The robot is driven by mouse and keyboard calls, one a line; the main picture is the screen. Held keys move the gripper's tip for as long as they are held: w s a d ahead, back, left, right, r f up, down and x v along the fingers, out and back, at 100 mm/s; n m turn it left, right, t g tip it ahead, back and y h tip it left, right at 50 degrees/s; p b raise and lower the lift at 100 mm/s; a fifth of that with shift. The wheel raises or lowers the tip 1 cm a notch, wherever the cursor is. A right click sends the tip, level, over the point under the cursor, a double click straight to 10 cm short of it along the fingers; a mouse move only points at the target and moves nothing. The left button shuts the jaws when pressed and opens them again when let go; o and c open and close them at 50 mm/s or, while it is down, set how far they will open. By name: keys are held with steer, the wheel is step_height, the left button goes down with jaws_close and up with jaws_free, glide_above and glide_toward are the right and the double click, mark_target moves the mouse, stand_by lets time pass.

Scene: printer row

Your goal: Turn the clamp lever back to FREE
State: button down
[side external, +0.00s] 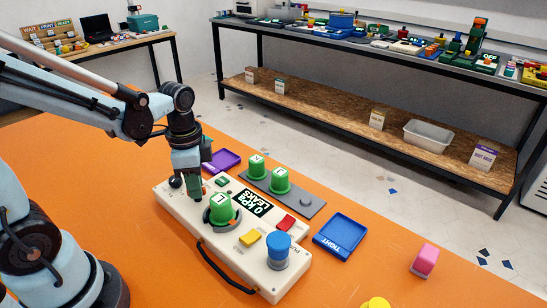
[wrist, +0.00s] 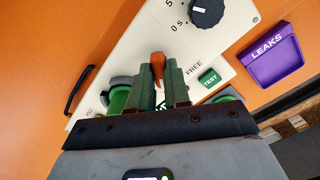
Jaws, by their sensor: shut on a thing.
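The clamp lever (wrist: 157,64) has an orange-brown handle, which stands between the fingertips in the wrist view. My gripper (wrist: 160,82) is shut on this lever; it also shows in the side view (side external: 196,194), pointing down over the white test unit (side external: 181,206). The word FREE (wrist: 194,65) is printed on the unit just right of the lever in the wrist view. The other end of the lever's travel is hidden behind the fingers. A green cup (side external: 223,207) sits in a dark clamp beside my gripper. In the side view the lever is hidden by the gripper.
The unit carries a black knob (wrist: 207,10), a green TEST button (wrist: 209,77), a red button (side external: 285,223), a yellow button (side external: 250,239) and a blue cylinder (side external: 277,248). A purple LEAKS tray (wrist: 273,55), blue TIGHT tray (side external: 340,234) and grey rack (side external: 308,205) with two green cups lie close by.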

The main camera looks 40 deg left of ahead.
steer(key=n, duration=0.8)
steer(key=shift+n, duration=0.4)
steer(key=n, duration=0.4)
steer(key=shift+n, duration=1.8)
steer(key=c, duration=1.1)
jaws_free()
